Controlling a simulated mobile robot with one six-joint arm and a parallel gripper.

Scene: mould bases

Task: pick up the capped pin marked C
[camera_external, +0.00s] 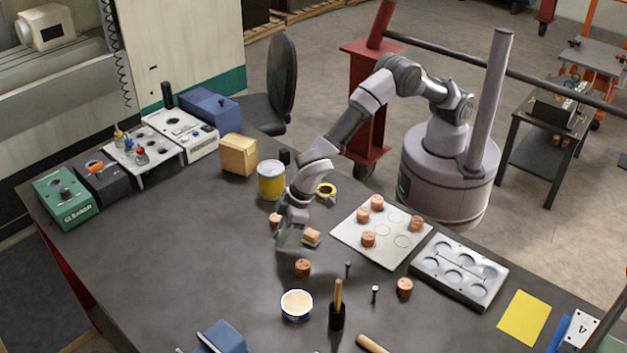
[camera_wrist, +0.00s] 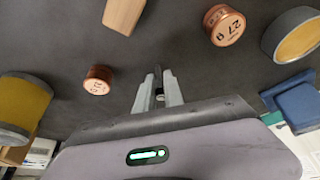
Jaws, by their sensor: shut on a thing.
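My gripper (camera_external: 284,238) is low over the table, left of the small wooden block. In the wrist view its fingers (camera_wrist: 158,92) are shut on a small, thin dark pin (camera_wrist: 158,72) between the tips. No letter on it is readable, so I cannot tell whether it is the one marked C. In the external view the held pin is too small to make out.
Copper cylinders (camera_external: 274,219) (camera_external: 303,267) (camera_external: 404,287) and a wooden block (camera_external: 311,237) are nearby. A white sheet (camera_external: 345,236) holds more cylinders. A grey mould base (camera_external: 428,275) with round recesses lies right. A yellow can (camera_external: 271,183) stands behind. The table's left middle is clear.

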